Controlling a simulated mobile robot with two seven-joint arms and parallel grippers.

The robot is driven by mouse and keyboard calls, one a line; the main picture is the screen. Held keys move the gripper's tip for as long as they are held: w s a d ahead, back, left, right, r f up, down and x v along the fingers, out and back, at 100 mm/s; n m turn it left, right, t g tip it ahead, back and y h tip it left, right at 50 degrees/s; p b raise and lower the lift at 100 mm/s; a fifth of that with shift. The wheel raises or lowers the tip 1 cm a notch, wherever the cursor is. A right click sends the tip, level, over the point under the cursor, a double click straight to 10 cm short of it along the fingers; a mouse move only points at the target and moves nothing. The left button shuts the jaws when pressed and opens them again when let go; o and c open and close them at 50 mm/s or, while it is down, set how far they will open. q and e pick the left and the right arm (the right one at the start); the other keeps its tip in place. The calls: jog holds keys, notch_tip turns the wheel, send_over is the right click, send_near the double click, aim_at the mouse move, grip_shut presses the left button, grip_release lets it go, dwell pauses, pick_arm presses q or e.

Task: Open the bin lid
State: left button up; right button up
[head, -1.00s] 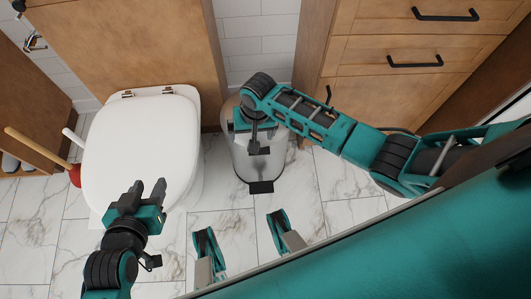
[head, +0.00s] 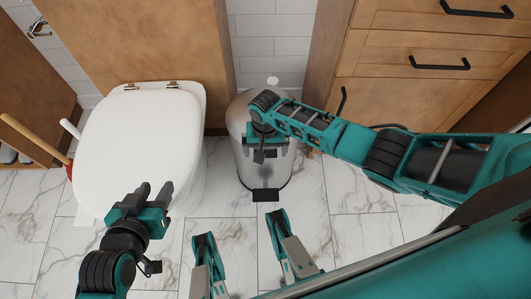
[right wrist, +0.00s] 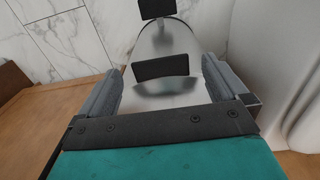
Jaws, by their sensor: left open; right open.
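The bin (head: 281,172) is a silvery metal cylinder standing upright on the floor between the toilet and the drawer cabinet. A black pedal (head: 266,195) sticks out at its base. My right gripper (head: 264,155) is open above the bin's front and hides part of its top. In the right wrist view the bin (right wrist: 176,45) shows between the open fingers, with a dark tab (right wrist: 160,67) on its near side. Whether the fingers touch the bin I cannot tell. The lid looks shut, though my arm partly hides it. My left gripper (head: 153,190) is open and empty over the toilet's front.
The white toilet (head: 140,140) with its lid down stands left of the bin. A wooden drawer cabinet (head: 405,85) with black handles stands to the right. A plunger handle (head: 30,137) is at far left. Marble floor (head: 345,200) is clear in front of the cabinet.

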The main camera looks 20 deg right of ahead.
jog(key=shift+f, duration=0.45)
jog(key=c, duration=1.5)
jog(key=shift+r, duration=0.15)
